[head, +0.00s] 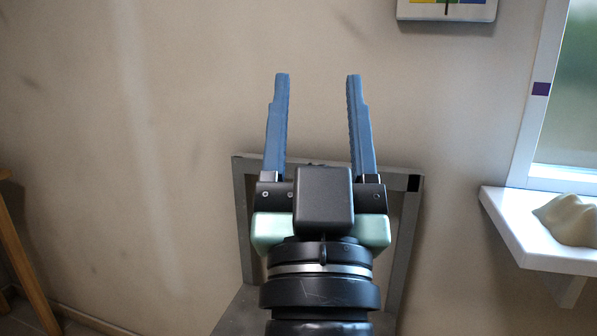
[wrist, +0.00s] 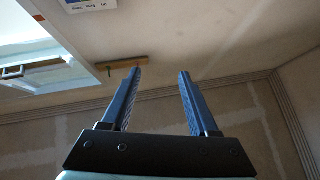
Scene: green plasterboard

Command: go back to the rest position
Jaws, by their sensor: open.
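My gripper (head: 319,76) is in the middle of the head view, with its two blue fingers pointing up and spread apart. It is open, with nothing between the fingers. The wrist view also shows the gripper (wrist: 160,72) open and empty, with wall and ceiling surfaces beyond the fingertips. In the head view a plain beige wall (head: 180,120) is behind the fingers, and the gripper appears apart from it.
A grey chair (head: 408,235) stands behind and below my gripper, partly hidden by it. At right a white sill (head: 510,225) under a window holds a pale lumpy object (head: 570,219). A wall picture (head: 447,8) hangs at the top. A wooden leg (head: 25,260) shows at left.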

